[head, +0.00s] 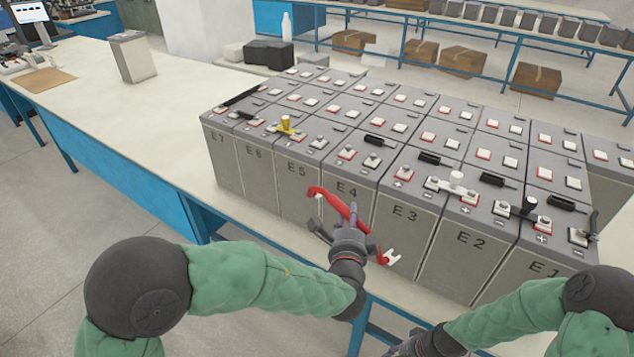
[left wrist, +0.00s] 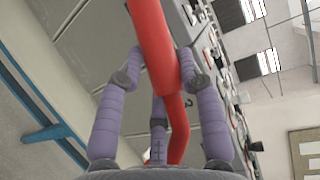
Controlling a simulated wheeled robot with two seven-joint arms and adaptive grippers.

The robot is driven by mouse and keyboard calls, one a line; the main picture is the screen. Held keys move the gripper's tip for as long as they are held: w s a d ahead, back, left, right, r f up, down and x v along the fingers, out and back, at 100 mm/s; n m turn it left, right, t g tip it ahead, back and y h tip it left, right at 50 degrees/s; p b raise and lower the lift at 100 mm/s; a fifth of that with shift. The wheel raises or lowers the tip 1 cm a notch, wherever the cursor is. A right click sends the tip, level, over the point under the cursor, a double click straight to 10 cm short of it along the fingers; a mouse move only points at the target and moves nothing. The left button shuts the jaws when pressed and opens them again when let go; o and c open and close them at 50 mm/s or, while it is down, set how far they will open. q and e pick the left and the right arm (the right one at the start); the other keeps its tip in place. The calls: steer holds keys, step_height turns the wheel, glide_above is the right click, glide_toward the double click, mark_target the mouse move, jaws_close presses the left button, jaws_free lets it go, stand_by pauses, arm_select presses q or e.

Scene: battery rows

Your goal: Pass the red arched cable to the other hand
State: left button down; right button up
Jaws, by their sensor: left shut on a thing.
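The red arched cable (head: 338,201) is held in front of the battery row, before the cells marked E4 and E3. It has a pale fork-shaped terminal (head: 392,257) at its lower right end. My left gripper (head: 350,218) is shut on the cable's middle part. In the left wrist view the red cable (left wrist: 158,50) runs between the purple fingers of my left gripper (left wrist: 165,80). My right arm comes in at the lower right. Part of the right gripper (head: 408,346) shows at the bottom edge; its fingers are cut off or hidden.
The grey battery cells (head: 410,225) stand in rows on a pale bench (head: 150,150), with terminals, black links and a yellow-topped part (head: 286,126) on top. A grey box (head: 133,58) stands at the back left. The bench's left part is largely clear.

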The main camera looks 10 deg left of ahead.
arm_select(q)
steer(key=shift+r, duration=0.1)
arm_select(e)
steer(key=w+a+r+m+y, duration=0.1)
steer(key=w+r+m+y, duration=0.3)
steer(key=r, duration=1.1)
steer(key=w+a+r+m+y, duration=0.1)
steer(key=w+r, duration=0.6)
steer(key=r, duration=0.8)
steer(key=w+a+n+h, duration=0.1)
steer(key=w+a+r+n+t+h, duration=0.1)
steer(key=w+a, duration=0.1)
steer(key=w+a+n+h, duration=0.1)
steer(key=w+a, duration=0.1)
steer(key=shift+w+a+r+n+t+h, duration=0.2)
steer(key=shift+r+n+t+h, duration=0.1)
steer(key=shift+h, duration=0.1)
steer(key=w+a+r+n+t+h, duration=0.2)
steer(key=w+a+r+t, duration=0.2)
steer(key=w+a+r, duration=0.4)
glide_toward(310, 191)
steer(key=shift+t, duration=0.3)
steer(key=x, duration=1)
steer(key=shift+s+f, duration=0.2)
steer(key=shift+s, duration=0.05)
